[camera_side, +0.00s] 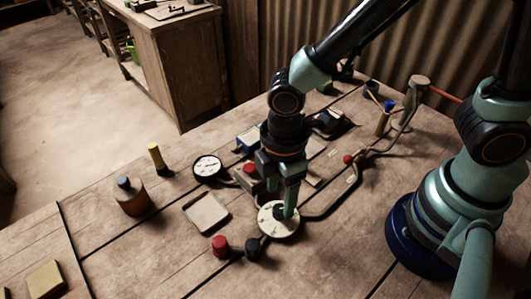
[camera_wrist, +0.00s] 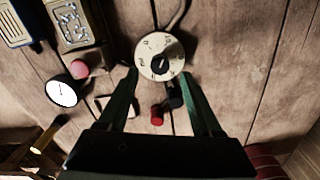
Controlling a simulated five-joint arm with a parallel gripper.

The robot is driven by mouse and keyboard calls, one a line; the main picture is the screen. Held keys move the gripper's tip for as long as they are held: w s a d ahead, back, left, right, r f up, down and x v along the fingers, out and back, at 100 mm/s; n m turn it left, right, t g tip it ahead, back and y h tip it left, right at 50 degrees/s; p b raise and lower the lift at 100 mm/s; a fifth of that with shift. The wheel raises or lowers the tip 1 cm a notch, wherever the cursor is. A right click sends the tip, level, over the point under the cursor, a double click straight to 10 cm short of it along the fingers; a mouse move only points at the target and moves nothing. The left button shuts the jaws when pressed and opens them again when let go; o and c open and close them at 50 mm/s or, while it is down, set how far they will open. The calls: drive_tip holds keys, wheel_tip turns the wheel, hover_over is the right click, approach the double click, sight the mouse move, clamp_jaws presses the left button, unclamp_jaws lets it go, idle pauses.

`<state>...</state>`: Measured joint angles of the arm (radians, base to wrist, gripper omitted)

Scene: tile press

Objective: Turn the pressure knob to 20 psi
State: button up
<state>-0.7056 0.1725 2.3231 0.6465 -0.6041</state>
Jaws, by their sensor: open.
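The pressure knob is a dark pointer knob (camera_wrist: 160,64) at the centre of a round cream dial (camera_wrist: 152,46) with dark marks around its face. The dial also shows in the side view (camera_side: 270,226), on the table under my gripper. The marks are too small to read surely. My gripper (camera_side: 289,207) points down over the dial, and one finger hides part of the knob. In the wrist view my gripper (camera_wrist: 158,74) is open and empty, its fingertips on either side of the dial's near part. I cannot tell whether a finger touches the knob. A round white gauge (camera_side: 207,167) has an unreadable face.
A red cap (camera_side: 220,246) and a black cap (camera_side: 253,249) stand close to the dial. A pale square plate (camera_side: 206,212) lies left of it. A box with a red button (camera_side: 249,169) and a hose (camera_side: 345,193) are behind. A brown bottle (camera_side: 131,199) stands left.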

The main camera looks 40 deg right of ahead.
sight(279, 208)
drive_tip(key=shift+f, duration=1.9)
clamp_jaws()
